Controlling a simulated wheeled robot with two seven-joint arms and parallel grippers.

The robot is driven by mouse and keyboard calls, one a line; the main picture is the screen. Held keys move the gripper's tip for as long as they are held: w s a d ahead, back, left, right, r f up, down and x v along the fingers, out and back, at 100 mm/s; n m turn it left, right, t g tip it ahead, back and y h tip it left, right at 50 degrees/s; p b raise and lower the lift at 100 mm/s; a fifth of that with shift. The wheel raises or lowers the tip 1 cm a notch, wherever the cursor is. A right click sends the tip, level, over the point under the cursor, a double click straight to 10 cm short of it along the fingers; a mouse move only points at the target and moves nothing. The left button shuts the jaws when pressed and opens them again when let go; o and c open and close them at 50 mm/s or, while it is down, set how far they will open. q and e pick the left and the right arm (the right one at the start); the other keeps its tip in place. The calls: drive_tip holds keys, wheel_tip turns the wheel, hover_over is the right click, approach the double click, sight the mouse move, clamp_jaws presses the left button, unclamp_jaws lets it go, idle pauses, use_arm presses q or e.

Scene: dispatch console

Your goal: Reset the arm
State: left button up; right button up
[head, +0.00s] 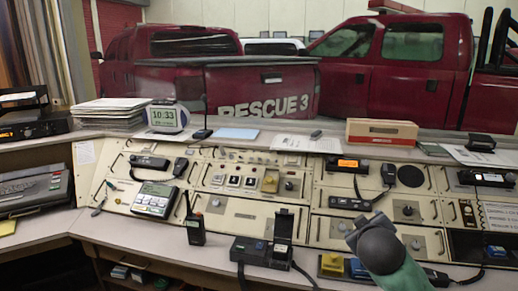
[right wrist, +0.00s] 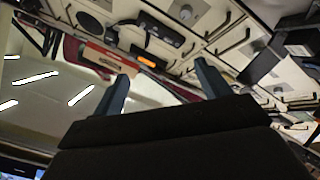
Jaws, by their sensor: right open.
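Part of my right arm (head: 385,250), a dark rounded joint on a grey-green link, rises from the bottom right in front of the console (head: 322,230). Its gripper cannot be made out in the head view. In the right wrist view my right gripper (right wrist: 162,85) has its two fingers apart, with nothing visible between them. The console panel shows beyond the fingers, tilted in that view, with a radio with an orange display (right wrist: 147,60). My left gripper and arm are not in view.
A handheld radio (head: 194,228) stands on the desk ledge, with a black device (head: 250,252) to its right. Yellow and blue switch boxes (head: 331,264) sit close to my right arm.

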drive_tip(key=s+a+f+g+y+p, duration=0.1)
drive_tip(key=s+a+f+g+y, duration=0.15)
drive_tip(key=f, duration=0.25)
drive_tip(key=s+a+f+g+y+p, duration=0.1)
drive_tip(key=s+a+f, duration=0.25)
drive_tip(key=f, duration=0.25)
use_arm(q)
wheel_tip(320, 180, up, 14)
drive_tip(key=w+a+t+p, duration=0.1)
drive_tip(key=p, duration=0.5)
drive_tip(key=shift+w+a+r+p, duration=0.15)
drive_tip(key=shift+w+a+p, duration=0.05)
drive_tip(key=shift+p, duration=0.15)
use_arm(e)
drive_tip(key=s+a+f+m+g, duration=0.1)
drive_tip(key=s+a+f+g, duration=0.1)
drive_tip(key=s+f, duration=0.4)
drive_tip(key=s+a+f+m+g+y, duration=0.1)
drive_tip(key=s+a+f+g, duration=0.2)
drive_tip(key=s, duration=1.1)
drive_tip(key=s+a+f+m+g+y, duration=0.1)
drive_tip(key=s+a+f+g, duration=0.1)
drive_tip(key=s+f, duration=0.7)
drive_tip(key=shift+s+a+f, duration=0.25)
drive_tip(key=shift+s+a, duration=0.2)
drive_tip(key=shift+s, duration=0.65)
drive_tip(key=shift+g, duration=0.25)
